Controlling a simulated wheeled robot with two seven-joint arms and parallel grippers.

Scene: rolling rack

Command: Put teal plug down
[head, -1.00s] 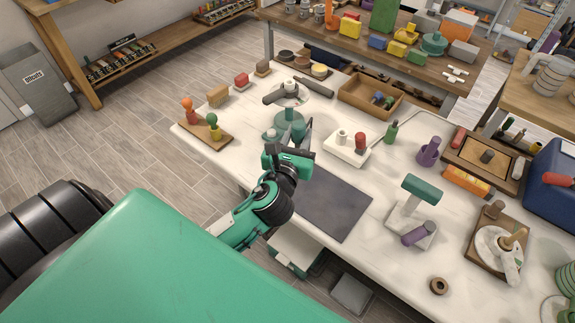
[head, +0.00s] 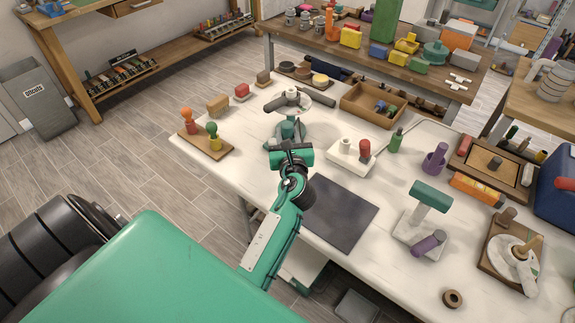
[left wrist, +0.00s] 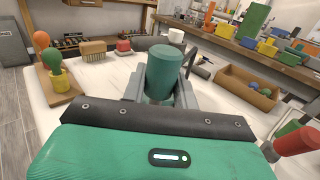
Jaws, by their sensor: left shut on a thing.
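My left gripper (head: 289,147) is over the white worktable (head: 390,215), just beyond the dark mat (head: 338,212). It is shut on the teal plug (head: 288,129), an upright cylinder. In the left wrist view the teal plug (left wrist: 163,73) stands between the two grey fingers. Its lower end is hidden by my gripper, so I cannot tell whether it touches the table. A grey-handled fixture (head: 285,101) stands just behind it. My right gripper is not in view.
A board with orange and green knobs (head: 205,146) lies to the left. A white block with a red peg (head: 353,158), a green bottle shape (head: 396,140) and a wooden tray (head: 372,104) are to the right. The mat is bare.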

